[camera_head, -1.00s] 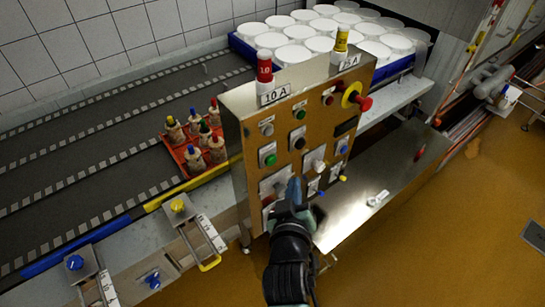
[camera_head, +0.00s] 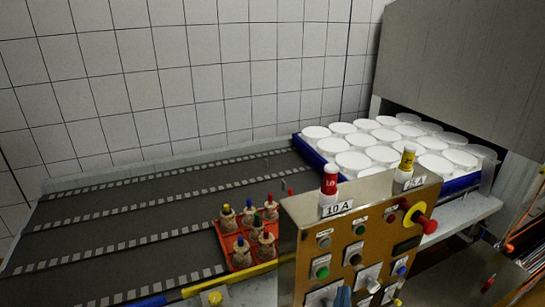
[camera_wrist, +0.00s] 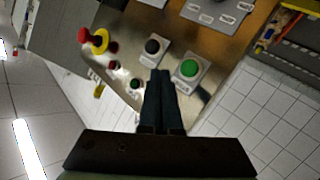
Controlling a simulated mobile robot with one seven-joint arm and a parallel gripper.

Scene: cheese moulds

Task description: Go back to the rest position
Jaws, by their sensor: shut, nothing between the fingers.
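My gripper (camera_wrist: 160,80) shows in the wrist view with its two dark fingers together and nothing between them. It points at the brass-coloured control panel (camera_wrist: 205,85), apart from or close to its face; the gap cannot be judged. A green button (camera_wrist: 189,68) and a black knob (camera_wrist: 152,46) lie just beyond the fingertips. In the head view only a small blue-grey part of my arm's end shows at the bottom edge, in front of the panel (camera_head: 290,250); the fingertips cannot be made out there.
A blue tray (camera_head: 310,156) of white moulds is behind.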

